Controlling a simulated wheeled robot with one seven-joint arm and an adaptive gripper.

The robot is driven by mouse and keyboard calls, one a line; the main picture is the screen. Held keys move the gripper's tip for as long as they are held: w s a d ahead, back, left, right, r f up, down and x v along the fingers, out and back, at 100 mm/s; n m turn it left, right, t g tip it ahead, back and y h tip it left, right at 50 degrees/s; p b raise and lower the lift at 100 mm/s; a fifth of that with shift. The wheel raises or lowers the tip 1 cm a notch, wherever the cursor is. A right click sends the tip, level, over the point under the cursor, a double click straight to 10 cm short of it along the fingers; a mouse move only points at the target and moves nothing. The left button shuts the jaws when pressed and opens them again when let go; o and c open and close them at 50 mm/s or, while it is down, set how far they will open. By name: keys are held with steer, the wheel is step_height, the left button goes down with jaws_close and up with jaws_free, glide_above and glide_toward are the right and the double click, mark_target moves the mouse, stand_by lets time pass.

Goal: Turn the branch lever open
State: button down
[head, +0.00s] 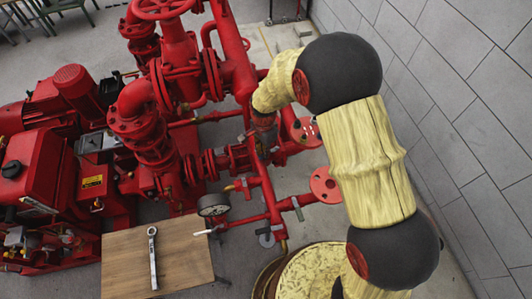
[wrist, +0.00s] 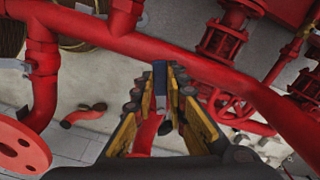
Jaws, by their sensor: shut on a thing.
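My gripper (wrist: 167,82) shows in the wrist view, its yellow-padded fingers closing together at the tips. The branch lever (wrist: 160,72) appears as a narrow blue-grey piece between the fingertips, just in front of a thick red pipe (wrist: 215,65). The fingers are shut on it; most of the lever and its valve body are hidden. In the head view my gripper (head: 264,124) is a dark shape at the red pipework, largely covered by my arm, and the held lever cannot be made out there.
Red pump pipework (head: 165,90) crowds the left and middle. A gauge (head: 213,205) and a white-handled lever (head: 207,232) stand near a wooden board (head: 180,265) with a wrench (head: 152,255). Red flanges (head: 325,185) sit close to my arm. A grey block wall (head: 460,110) bounds the right.

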steer(key=shift+w+a+m+p, duration=0.1)
steer(key=shift+w+a+m, duration=0.2)
steer(key=shift+m, duration=0.45)
steer(key=shift+w+a+m+p, duration=0.1)
steer(key=shift+w+m, duration=0.3)
steer(key=shift+m, duration=0.4)
steer(key=shift+w+a+m+p, duration=0.1)
steer(key=shift+w+a+m, duration=0.2)
steer(key=shift+m, duration=0.45)
steer(key=shift+w+d, duration=0.1)
steer(key=c, duration=1.8)
jaws_free()
steer(key=shift+o, duration=0.2)
step_height(320, 180, up, 12)
